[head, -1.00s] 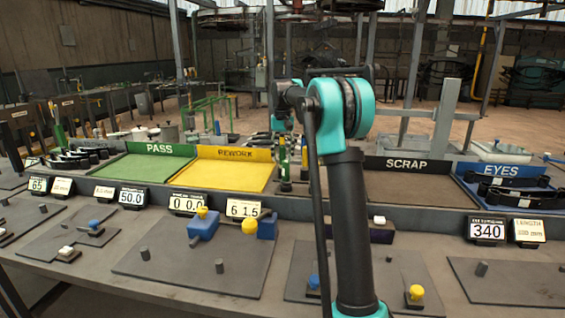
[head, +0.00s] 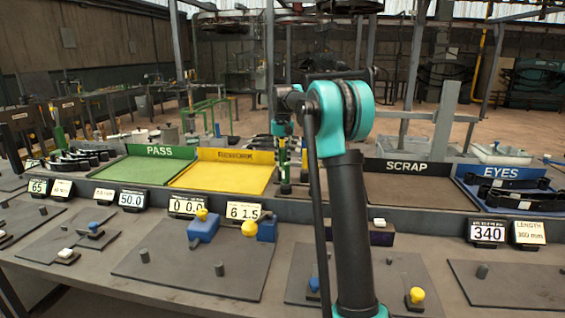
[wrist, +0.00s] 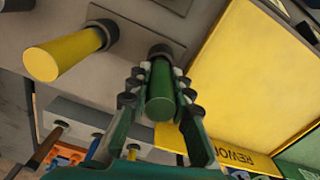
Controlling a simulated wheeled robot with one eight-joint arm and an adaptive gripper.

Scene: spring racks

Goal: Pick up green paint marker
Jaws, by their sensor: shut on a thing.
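The green paint marker (wrist: 160,92) is a green cylinder, seen in the wrist view between the fingers of my gripper (wrist: 161,84). The fingers are shut on its sides. Its far end meets a dark round holder (wrist: 160,50) on a grey plate; I cannot tell whether it is clear of the holder. A yellow marker (wrist: 58,58) stands in a neighbouring holder, to the left and apart from the fingers. In the head view, the green marker (head: 283,157) is small beside the yellow tray, with my gripper above it and partly blurred.
The yellow REWORK tray (head: 220,177) lies left of the markers, with the green PASS tray (head: 143,168) beyond it. The brown SCRAP tray (head: 415,190) is at the right. Fixtures with yellow and blue knobs (head: 203,226) stand on the front bench.

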